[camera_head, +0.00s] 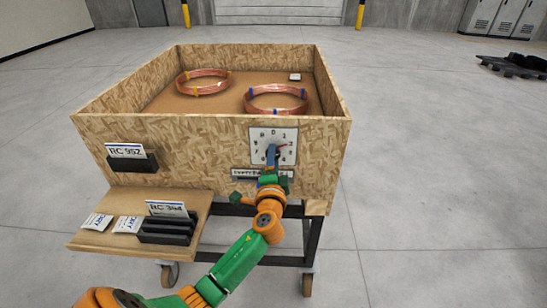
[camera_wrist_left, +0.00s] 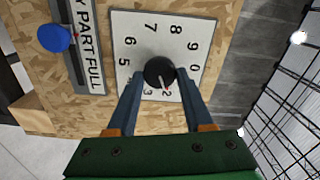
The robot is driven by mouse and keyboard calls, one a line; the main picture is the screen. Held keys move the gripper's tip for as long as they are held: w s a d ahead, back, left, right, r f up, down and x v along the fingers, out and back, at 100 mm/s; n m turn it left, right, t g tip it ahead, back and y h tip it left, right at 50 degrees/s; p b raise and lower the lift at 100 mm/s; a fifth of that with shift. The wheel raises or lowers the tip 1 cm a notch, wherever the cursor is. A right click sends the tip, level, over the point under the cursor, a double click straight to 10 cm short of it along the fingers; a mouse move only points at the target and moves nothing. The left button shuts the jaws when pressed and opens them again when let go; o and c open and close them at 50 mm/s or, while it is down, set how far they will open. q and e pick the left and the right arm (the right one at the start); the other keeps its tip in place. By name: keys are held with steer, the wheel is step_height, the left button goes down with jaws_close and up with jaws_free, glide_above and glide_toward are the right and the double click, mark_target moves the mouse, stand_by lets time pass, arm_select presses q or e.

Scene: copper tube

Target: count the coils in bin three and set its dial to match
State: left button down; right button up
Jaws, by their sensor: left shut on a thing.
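The wooden bin (camera_head: 180,133) holds two copper coils lying flat and apart: one with yellow ties (camera_head: 203,83) at the back left, one with blue ties (camera_head: 276,99) at the right. The square white dial plate (camera_head: 257,133) is on the bin's front wall, and also shows in the left wrist view (camera_wrist_left: 200,28). My left gripper (camera_head: 272,157) is shut on the black dial knob (camera_wrist_left: 157,70), one finger on each side. The pointer appears to point at or near 2. Fingers hide part of the lower numbers. My right gripper is not in view.
An "EMPTY PART FULL" strip (camera_wrist_left: 90,45) with a blue knob (camera_wrist_left: 54,38) sits below the dial. A card "RC 952" (camera_head: 126,151) is in a front holder. A left shelf (camera_head: 95,238) bears loose cards and a black rack (camera_head: 168,230). A small white tag (camera_head: 295,77) lies inside the bin.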

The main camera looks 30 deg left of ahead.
arm_select(q)
steer(key=shift+m, duration=0.4)
steer(key=shift+c, duration=1.5)
jaws_free()
steer(key=v, duration=0.7)
steer(key=shift+b, duration=0.3)
